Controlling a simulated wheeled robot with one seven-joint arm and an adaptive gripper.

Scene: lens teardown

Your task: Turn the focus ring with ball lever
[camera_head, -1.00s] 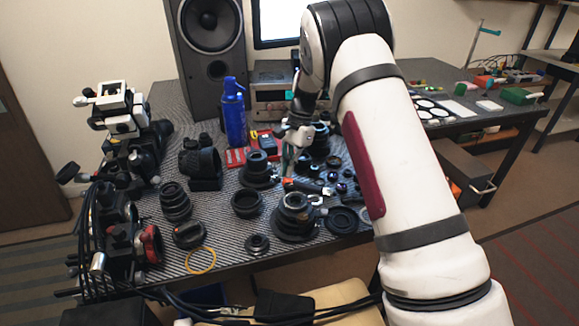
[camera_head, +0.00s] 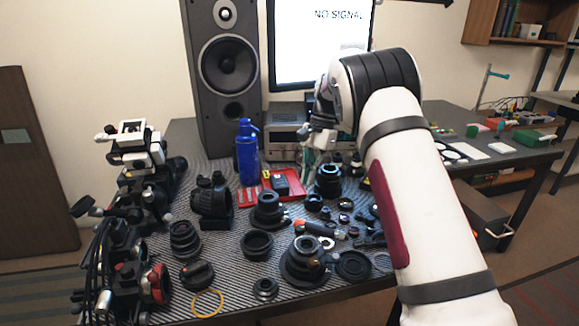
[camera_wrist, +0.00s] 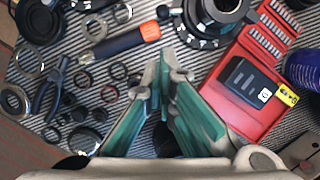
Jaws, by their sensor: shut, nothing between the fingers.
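My gripper (camera_head: 308,176) hangs over the back middle of the table. In the wrist view its teal-padded fingers (camera_wrist: 167,62) come together at the tips with nothing between them. A black lens (camera_head: 268,208) stands in front of the red tray; part of it shows at the top of the wrist view (camera_wrist: 214,22). A small dark ball-ended knob (camera_wrist: 163,12) sticks out at its left there, apart from my fingertips. Another upright lens (camera_head: 303,262) stands nearer the front, with a small lever-like piece at its right. I cannot tell for sure which lens carries the focus ring.
An orange-ended tool (camera_wrist: 127,42), pliers (camera_wrist: 52,88) and loose rings crowd the mat. A speaker (camera_head: 222,75) and monitor (camera_head: 320,40) stand behind.

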